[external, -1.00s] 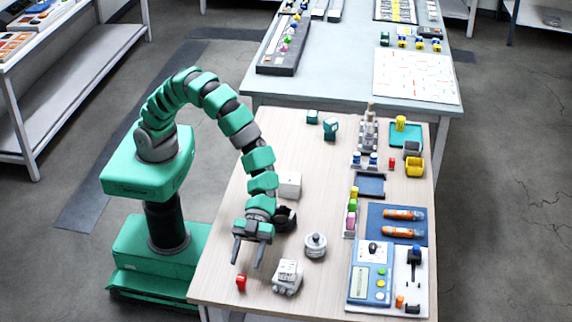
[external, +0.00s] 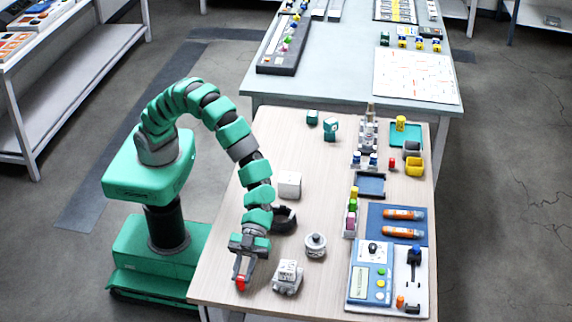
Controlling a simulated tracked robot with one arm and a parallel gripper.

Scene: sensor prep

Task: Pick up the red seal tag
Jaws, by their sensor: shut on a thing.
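The red seal tag (external: 241,284) is at the front left of the wooden table. My gripper (external: 243,274) points down over it, with its fingers closed around it. The fingers hide the upper part of the tag. I cannot tell whether the tag still touches the table.
A white block-shaped device (external: 287,277) stands close to the right of my gripper, with a round grey-white part (external: 315,245) behind it. A dark ring-shaped holder (external: 284,219) and a white box (external: 289,184) stand further back. The blue instrument (external: 371,272) is at the right.

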